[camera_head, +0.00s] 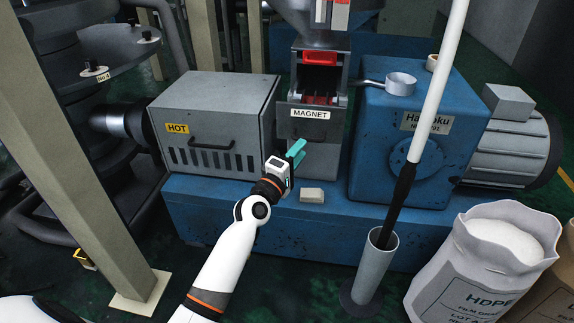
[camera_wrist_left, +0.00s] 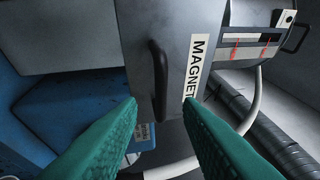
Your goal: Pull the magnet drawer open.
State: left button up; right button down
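The magnet drawer (camera_head: 296,122) is a grey front with a white MAGNET label (camera_head: 310,113), under the hopper. In the left wrist view the drawer front (camera_wrist_left: 178,30) fills the upper middle, with a dark bar handle (camera_wrist_left: 158,80) on it. My left gripper (camera_head: 297,150) is just in front of the drawer, below the label. Its teal fingers (camera_wrist_left: 160,102) are apart, one on each side of the handle's lower end as seen there. The handle looks just beyond the fingertips; contact cannot be told. My right gripper is not in view.
A grey HOT box (camera_head: 215,115) with a handle stands left of the drawer. A blue gearbox (camera_head: 375,150) is to its right. A long white-shafted brush (camera_head: 437,80) stands in a tube (camera_head: 373,265). A white HDPE sack (camera_head: 480,265) is at lower right. A small pale block (camera_head: 312,195) lies on the blue base.

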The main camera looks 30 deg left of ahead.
pick_arm(q)
jog(key=v, duration=0.6)
jog(key=shift+s, duration=0.25)
